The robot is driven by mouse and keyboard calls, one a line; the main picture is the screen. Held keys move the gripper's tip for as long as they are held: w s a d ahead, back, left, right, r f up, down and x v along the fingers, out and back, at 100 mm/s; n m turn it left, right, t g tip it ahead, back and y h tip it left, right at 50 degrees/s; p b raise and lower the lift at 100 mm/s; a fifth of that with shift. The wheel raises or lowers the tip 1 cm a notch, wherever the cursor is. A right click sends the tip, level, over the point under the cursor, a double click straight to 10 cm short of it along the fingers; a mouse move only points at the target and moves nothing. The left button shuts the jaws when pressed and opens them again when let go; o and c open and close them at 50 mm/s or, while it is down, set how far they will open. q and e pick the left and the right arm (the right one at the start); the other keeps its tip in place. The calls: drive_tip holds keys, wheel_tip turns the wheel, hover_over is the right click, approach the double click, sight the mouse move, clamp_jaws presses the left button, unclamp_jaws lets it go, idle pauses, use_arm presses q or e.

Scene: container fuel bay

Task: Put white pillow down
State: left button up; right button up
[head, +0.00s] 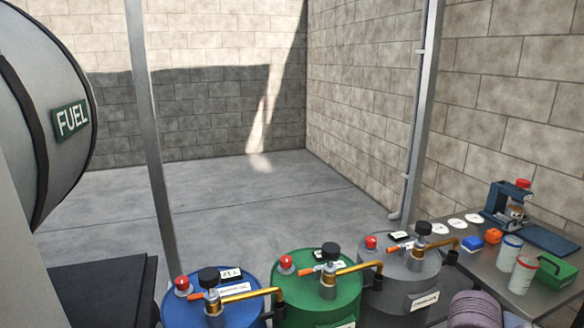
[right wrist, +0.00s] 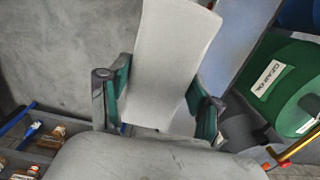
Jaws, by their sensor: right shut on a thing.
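A white, flat-looking pillow (right wrist: 172,45) shows in the right wrist view. It rises from between the fingers to the top edge of the picture. My right gripper (right wrist: 158,85) is shut on it, with one green-padded finger on each side. The upper end of the pillow runs out of the picture, and its lower end is partly hidden by the gripper. In the head view neither the pillow nor either gripper shows. My left gripper is in no view.
Blue (head: 235,302), green (head: 315,296) and grey (head: 408,275) drums with pumps stand in a row. A metal table (head: 490,268) at right is crowded with small items. A dark box (head: 100,285) is at lower left. Open floor (head: 220,205) lies behind the drums.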

drive_tip(key=a+r+n+p, duration=0.1)
drive_tip(key=r+n, duration=0.1)
drive_tip(key=a+r+n+p, duration=0.1)
drive_tip(key=r+n+p, duration=0.1)
drive_tip(key=r, duration=0.1)
drive_tip(key=s+a+r+n+p, duration=0.1)
drive_tip(key=r+n, duration=0.1)
drive_tip(key=n, duration=0.1)
drive_tip(key=shift+r, duration=0.25)
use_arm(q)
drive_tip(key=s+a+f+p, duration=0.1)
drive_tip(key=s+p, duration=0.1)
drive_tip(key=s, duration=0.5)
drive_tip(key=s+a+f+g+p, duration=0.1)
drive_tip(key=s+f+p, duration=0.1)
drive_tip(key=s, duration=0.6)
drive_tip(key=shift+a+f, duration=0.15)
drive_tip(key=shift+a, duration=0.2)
use_arm(e)
drive_tip(key=shift+s+a+r+n, duration=0.15)
drive_tip(key=shift+a+r+n, duration=0.15)
drive_tip(key=shift+r+n, duration=0.7)
drive_tip(key=shift+s+a+r+n, duration=0.3)
drive_tip(key=shift+r+n, duration=0.35)
drive_tip(key=shift+n, duration=0.75)
drive_tip(key=shift+s+a+r+n, duration=0.1)
drive_tip(key=shift+a+r+n, duration=0.25)
drive_tip(key=shift+r+n, duration=0.65)
